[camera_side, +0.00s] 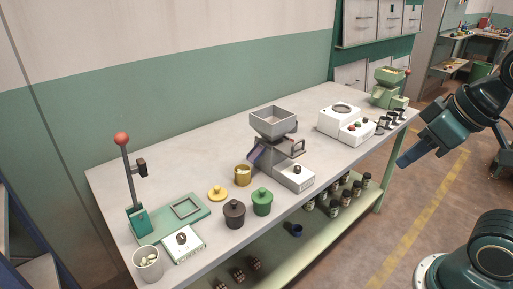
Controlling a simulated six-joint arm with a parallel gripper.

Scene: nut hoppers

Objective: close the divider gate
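A grey hopper (273,122) stands on a machine in the middle of the bench. A flat bracket-shaped handle (296,148) sticks out from its right side below the funnel; it may be the divider gate, but I cannot tell whether it is open or shut. A dark blue chute (258,152) slopes down at the machine's left. My gripper (402,162) is at the right, off the bench's front edge and well apart from the hopper. It points down-left, and the gap between its fingers does not show.
A yellow cup (243,175), a brown pot (234,214) and a green pot (262,201) stand left of the hopper. A red-knobbed lever press (137,215) stands at the left end. A white machine (340,122) and a green hopper (386,88) stand to the right.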

